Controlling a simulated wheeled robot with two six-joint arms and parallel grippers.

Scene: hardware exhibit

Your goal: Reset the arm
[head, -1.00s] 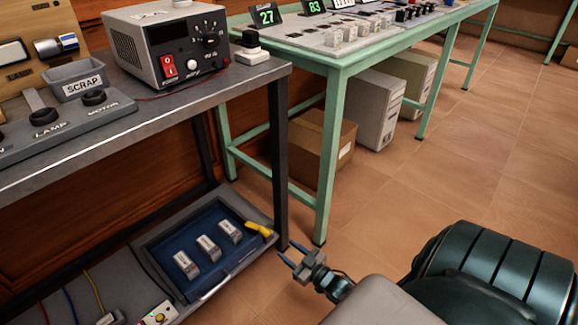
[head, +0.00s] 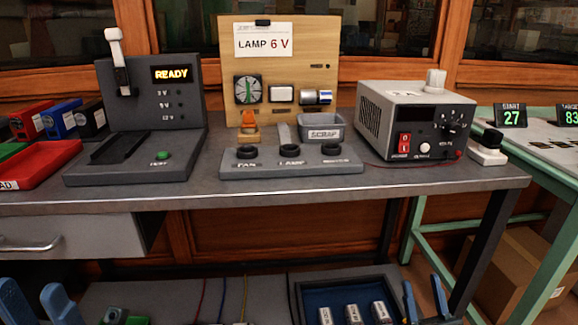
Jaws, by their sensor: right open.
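My left gripper (head: 34,298) is at the bottom left corner, its two blue fingers pointing up and spread apart with nothing between them.
The bench (head: 400,183) carries a dark tester (head: 180,125) reading READY, a switch panel (head: 290,168), a scrap bin (head: 322,128) and a power supply (head: 415,120). A drawer (head: 75,240) hangs at left. A green table (head: 550,170) stands at right.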

